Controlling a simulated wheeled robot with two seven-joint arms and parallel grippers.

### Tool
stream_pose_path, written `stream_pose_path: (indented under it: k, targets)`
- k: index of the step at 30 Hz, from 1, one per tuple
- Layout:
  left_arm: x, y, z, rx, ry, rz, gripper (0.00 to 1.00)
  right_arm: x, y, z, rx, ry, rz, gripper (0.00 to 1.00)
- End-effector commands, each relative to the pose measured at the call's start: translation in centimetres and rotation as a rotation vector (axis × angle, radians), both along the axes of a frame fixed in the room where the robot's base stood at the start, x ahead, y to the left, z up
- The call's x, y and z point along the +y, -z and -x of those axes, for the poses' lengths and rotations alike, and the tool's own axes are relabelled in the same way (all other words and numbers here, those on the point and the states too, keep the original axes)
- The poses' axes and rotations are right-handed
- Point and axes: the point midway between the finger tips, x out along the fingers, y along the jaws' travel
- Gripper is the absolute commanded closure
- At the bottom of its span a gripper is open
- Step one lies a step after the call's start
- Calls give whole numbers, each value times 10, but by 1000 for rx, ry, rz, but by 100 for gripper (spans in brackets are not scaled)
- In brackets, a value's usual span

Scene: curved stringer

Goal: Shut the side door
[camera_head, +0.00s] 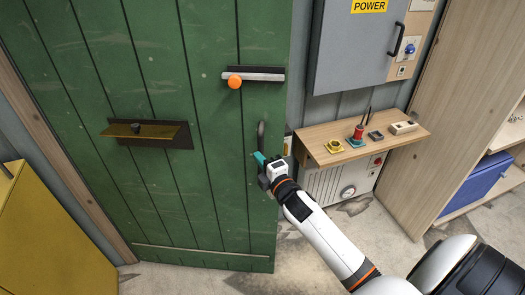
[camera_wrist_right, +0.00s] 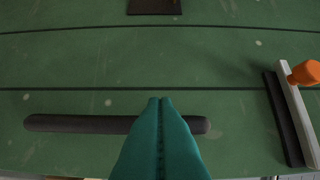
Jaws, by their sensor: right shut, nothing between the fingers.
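The green plank door (camera_head: 190,205) fills the left and middle of the head view and most of the right wrist view (camera_wrist_right: 150,65). Its right edge stands beside the grey wall; I cannot tell whether a gap is there. A dark bar handle (camera_head: 261,136) is upright near that edge and also shows in the right wrist view (camera_wrist_right: 80,124). My right gripper (camera_head: 261,160), with teal fingers, is shut and empty at the handle's lower part. In the wrist view its fingertips (camera_wrist_right: 160,101) overlap the handle; contact is unclear. My left gripper is out of view.
A metal bar (camera_head: 262,74) with an orange knob (camera_head: 235,82) and a brass-coloured flap (camera_head: 145,131) are on the door. Right of it are a wooden shelf (camera_head: 318,138) with small items, a grey power cabinet (camera_head: 352,50) and a heater (camera_head: 325,186). A yellow cabinet (camera_head: 45,240) stands left.

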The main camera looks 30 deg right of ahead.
Motion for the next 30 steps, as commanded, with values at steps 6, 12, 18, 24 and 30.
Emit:
stream_pose_path:
  k: [6, 12, 18, 24, 30]
  targets:
    - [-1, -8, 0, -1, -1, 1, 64, -13, 0, -12, 0, 0, -1, 100]
    - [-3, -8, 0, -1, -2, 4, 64, -15, 0, -13, -1, -1, -1, 100]
    - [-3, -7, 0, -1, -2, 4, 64, -15, 1, -14, -1, -3, 0, 100]
    - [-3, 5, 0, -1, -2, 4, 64, -27, 4, -41, -9, -59, 5, 100]
    - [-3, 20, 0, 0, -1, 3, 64, -66, 5, -75, -4, -113, 10, 100]
